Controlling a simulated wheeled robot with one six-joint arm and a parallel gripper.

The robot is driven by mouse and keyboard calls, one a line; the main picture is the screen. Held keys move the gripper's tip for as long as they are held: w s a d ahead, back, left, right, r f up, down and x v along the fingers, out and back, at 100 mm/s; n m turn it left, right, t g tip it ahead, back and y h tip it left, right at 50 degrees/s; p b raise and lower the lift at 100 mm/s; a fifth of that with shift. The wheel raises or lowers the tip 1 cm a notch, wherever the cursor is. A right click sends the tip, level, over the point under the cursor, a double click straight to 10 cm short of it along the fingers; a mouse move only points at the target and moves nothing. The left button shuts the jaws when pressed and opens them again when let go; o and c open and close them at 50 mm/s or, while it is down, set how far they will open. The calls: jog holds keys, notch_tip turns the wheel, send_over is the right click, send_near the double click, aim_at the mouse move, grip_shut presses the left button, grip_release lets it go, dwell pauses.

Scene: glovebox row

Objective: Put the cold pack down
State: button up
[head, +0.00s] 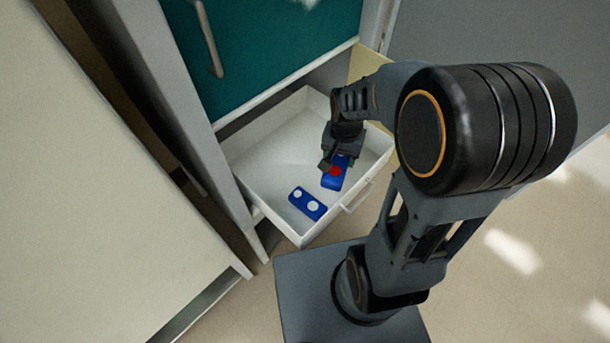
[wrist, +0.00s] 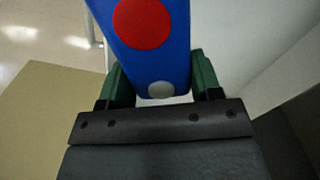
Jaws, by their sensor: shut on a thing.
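The cold pack, a blue block (head: 331,183) with a red disc and a smaller pale dot, is in my gripper (head: 338,157) inside the open drawer's outline. In the wrist view the pack (wrist: 160,62) sits between the two green fingers of my gripper (wrist: 159,80), which are shut on its sides. The white drawer (head: 262,158) is pulled out below the pack. I cannot tell whether the pack touches the drawer floor. Part of its near end is hidden by the gripper in the head view.
A second blue block with two white dots (head: 307,204) lies in the drawer, left of and nearer than the held pack. The drawer's left and back floor is bare. A teal cabinet door (head: 265,45) with a handle stands above, and a cream panel (head: 90,190) is at left.

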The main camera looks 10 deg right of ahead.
jog(key=shift+s+d+f+b, duration=0.15)
jog(key=shift+s+f+b, duration=0.1)
jog(key=shift+f+b, duration=0.4)
jog(key=shift+m, duration=0.3)
jog(key=w+d+f+b, duration=0.4)
jog(key=w+d+f, duration=0.5)
jog(key=shift+w, duration=0.1)
jog(key=shift+w+d+f+b, duration=0.15)
jog(key=shift+f+b, duration=0.15)
jog(key=shift+f, duration=0.7)
jog(key=shift+w+d+f+b, duration=0.15)
jog(key=shift+f+b, duration=0.15)
jog(key=shift+f, duration=0.7)
jog(key=shift+f, duration=0.1)
jog(key=o, duration=1)
jog(key=shift+o, duration=0.2)
